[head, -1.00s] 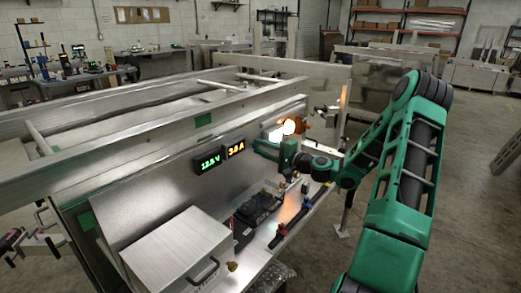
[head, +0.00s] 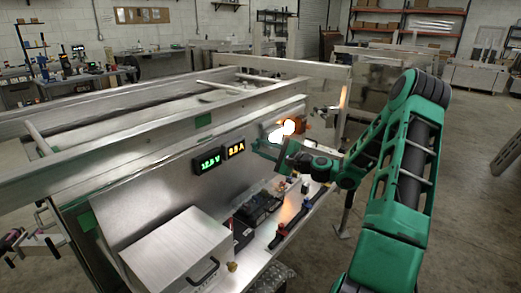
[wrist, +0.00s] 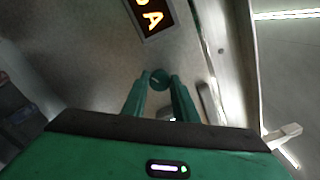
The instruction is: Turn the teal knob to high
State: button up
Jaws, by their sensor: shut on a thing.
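The teal knob (wrist: 158,77) is a small round cap with a pale mark on its face, on the grey metal panel (wrist: 95,75). In the wrist view it sits between the two green fingers of my gripper (wrist: 160,86), which is shut on it. In the head view my gripper (head: 262,149) reaches the panel from the right, tilted, and hides the knob.
A green-lit voltage display (head: 207,161) and an amber-lit current display (head: 235,150) are on the panel left of the gripper. Below are a dark device (head: 257,205) on the bench shelf and a metal box (head: 178,250). Floor to the right is open.

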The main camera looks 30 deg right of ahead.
jog(key=shift+d+f, duration=0.15)
jog(key=shift+d, duration=0.1)
jog(key=o, duration=1.1)
jog(key=shift+c, duration=0.2)
jog(key=shift+a, duration=0.1)
jog(key=shift+s, duration=0.1)
jog(key=v, duration=1)
jog(key=shift+s, duration=0.25)
